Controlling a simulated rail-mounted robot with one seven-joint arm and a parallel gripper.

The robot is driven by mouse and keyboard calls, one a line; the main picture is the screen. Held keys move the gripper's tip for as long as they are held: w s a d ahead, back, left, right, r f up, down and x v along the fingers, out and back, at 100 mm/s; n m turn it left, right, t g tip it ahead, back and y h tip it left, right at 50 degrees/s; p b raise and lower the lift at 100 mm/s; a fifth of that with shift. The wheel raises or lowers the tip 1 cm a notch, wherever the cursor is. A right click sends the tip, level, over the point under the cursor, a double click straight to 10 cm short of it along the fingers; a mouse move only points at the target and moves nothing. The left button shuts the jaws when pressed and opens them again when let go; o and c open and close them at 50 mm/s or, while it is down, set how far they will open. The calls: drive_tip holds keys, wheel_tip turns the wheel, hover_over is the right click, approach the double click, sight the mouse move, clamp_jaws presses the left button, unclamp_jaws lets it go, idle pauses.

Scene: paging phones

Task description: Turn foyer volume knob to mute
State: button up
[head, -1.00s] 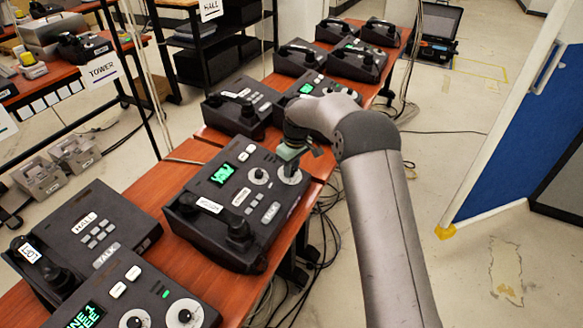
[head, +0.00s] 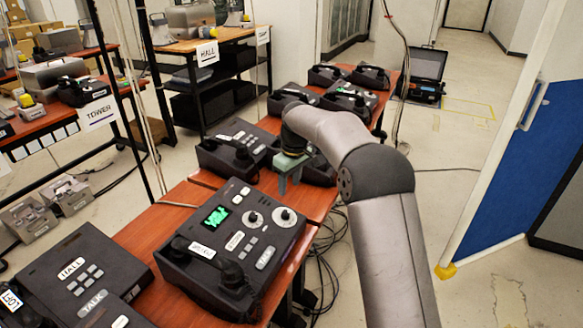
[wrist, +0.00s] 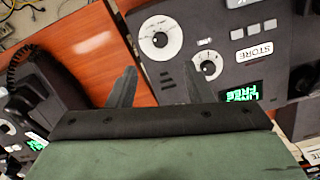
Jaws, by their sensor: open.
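The near phone (head: 235,240) is a black desk unit with a green-lit screen (head: 214,217), a smaller knob (head: 253,218) and a larger knob on a white dial (head: 285,215). Its handset label (head: 201,250) is too blurred to read, so I cannot confirm it is the foyer. In the wrist view the larger knob (wrist: 160,40) and smaller knob (wrist: 208,66) show clearly, with a STORE label (wrist: 252,50) nearby. My gripper (head: 288,182) is open and empty, just beyond the larger knob and apart from it. The wrist view shows its spread fingers (wrist: 157,88).
Another phone (head: 232,148) stands beyond on the red-brown table, with more phones (head: 348,98) farther back. Bare table (head: 165,220) lies between. A blue panel (head: 515,165) stands right.

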wheel_tip(320, 180, up, 6)
drive_tip(key=shift+s+d, duration=0.15)
drive_tip(key=shift+d, duration=0.15)
drive_tip(key=shift+r, duration=0.1)
drive_tip(key=s+d+r+m, duration=0.3)
drive_tip(key=s+d, duration=0.3)
drive_tip(key=s, duration=0.3)
drive_tip(key=s+d+f+m, duration=0.2)
drive_tip(key=s+d, duration=0.1)
drive_tip(key=s, duration=0.7)
drive_tip(key=s+d+f+m, duration=0.3)
drive_tip(key=s+d, duration=0.1)
drive_tip(key=s, duration=0.7)
drive_tip(key=s+d+f+m+h, duration=0.1)
drive_tip(key=s+d+f+m, duration=0.1)
drive_tip(key=s, duration=0.8)
drive_tip(key=shift+s+d+f, duration=0.4)
drive_tip(key=shift+d+f, duration=0.25)
drive_tip(key=shift+d, duration=0.6)
drive_tip(key=shift+c, duration=0.9)
drive_tip(key=shift+a, duration=0.15)
drive_tip(key=shift+c, duration=0.2)
